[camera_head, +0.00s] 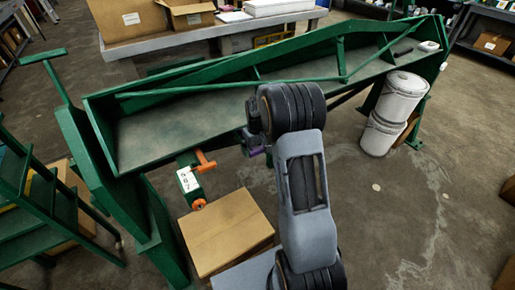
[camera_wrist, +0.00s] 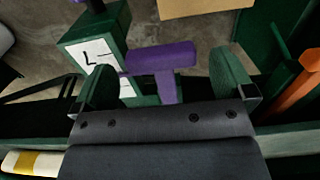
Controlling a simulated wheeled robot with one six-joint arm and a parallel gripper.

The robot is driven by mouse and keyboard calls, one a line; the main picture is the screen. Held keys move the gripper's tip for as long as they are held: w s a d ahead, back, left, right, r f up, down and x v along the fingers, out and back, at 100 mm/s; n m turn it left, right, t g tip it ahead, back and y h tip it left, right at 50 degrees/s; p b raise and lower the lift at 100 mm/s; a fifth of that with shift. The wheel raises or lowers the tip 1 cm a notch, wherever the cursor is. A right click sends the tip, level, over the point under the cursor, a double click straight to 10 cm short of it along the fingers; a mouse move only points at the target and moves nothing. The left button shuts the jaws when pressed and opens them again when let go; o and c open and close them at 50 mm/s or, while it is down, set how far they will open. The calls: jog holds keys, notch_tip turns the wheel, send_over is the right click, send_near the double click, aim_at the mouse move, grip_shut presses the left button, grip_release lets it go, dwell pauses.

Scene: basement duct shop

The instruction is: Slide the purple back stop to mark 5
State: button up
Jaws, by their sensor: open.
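The purple back stop shows in the wrist view as a T-shaped purple handle (camera_wrist: 163,58) with its stem between my fingers. My gripper (camera_wrist: 165,85) is open, one finger on each side of the stem. I cannot tell whether either finger touches it. In the head view the purple stop (camera_head: 256,150) is a small patch at the front of the green machine (camera_head: 160,135), mostly hidden by my arm. A white number plate (camera_head: 187,180) hangs left of it; its digits are too small to read surely. Another white plate (camera_wrist: 95,50) with a dark mark is beside the stop in the wrist view.
An orange-handled stop (camera_head: 204,162) sits left of the purple one, and an orange part (camera_wrist: 300,82) shows at the right in the wrist view. A cardboard box (camera_head: 228,230) lies below. White buckets (camera_head: 400,95) stand at the right end. The floor at right is open.

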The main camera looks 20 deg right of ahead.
jog(key=shift+f, duration=0.6)
